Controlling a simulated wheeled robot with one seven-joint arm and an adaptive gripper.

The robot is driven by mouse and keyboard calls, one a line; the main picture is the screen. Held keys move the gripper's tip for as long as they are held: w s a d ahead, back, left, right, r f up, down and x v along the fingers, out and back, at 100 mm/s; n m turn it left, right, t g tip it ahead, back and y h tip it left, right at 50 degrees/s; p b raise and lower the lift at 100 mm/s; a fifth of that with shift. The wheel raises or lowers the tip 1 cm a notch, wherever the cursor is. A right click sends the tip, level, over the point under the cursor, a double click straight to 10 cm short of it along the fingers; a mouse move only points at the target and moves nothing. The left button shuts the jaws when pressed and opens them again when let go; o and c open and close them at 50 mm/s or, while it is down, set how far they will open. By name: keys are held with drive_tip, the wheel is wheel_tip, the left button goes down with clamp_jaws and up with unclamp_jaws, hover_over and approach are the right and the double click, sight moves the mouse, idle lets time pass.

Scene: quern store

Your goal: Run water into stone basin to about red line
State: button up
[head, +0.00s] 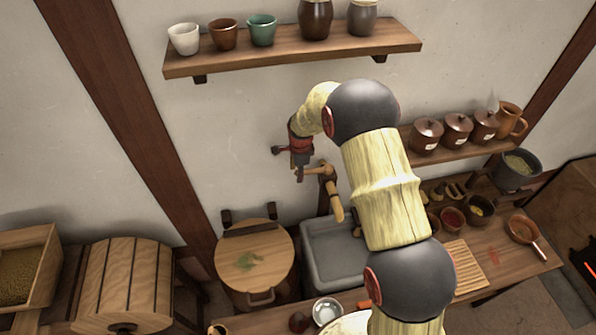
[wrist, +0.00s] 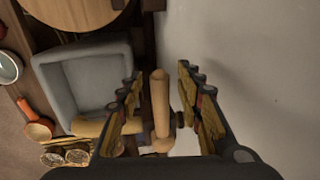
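The grey stone basin (head: 312,262) stands below the wall tap, left of my arm; it also shows in the wrist view (wrist: 62,78). Its inside looks empty and I see no red line. The wooden tap (head: 335,205) sticks out of the wall over the basin, and no water stream shows. Its wooden lever (wrist: 160,100) stands between the fingers of my gripper (wrist: 160,82), with gaps on both sides. My gripper is open; in the head view it is by the wall at the tap (head: 300,172). My arm hides the basin's right part.
A round wooden lid (head: 255,262) with green leaves lies left of the basin. A shelf (head: 290,49) with cups and jars hangs above. A lower shelf (head: 462,148) with lidded pots is at right. Bowls and a slatted board (head: 466,268) stand on the counter.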

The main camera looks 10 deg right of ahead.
drive_tip(key=shift+c, duration=1.2)
clamp_jaws()
